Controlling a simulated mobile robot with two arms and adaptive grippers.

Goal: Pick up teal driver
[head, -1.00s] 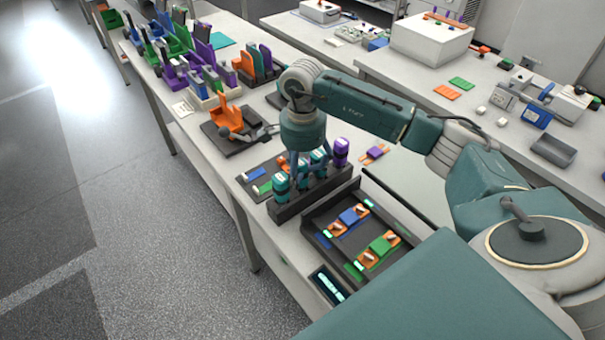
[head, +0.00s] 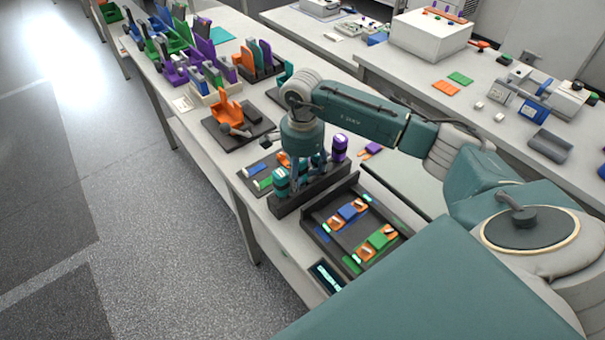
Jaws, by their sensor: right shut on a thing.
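A dark rack (head: 318,194) near the table's front edge holds several upright drivers with teal handles and a purple driver (head: 340,147) at its right end. A teal driver (head: 281,183) stands at the rack's left end, just left of my right gripper. My right gripper (head: 297,180) points down into the row and is shut on a teal driver (head: 303,168), which its fingers partly hide. I cannot see clear space under that driver, so it seems to be still in the rack. My left gripper is not in view.
A dark tray (head: 326,250) with blue, green and orange parts lies in front of the rack. A dark mat (head: 250,172) with small blue and green pieces lies left of it. An orange fixture (head: 228,112) stands farther back. The table edge drops to open floor at left.

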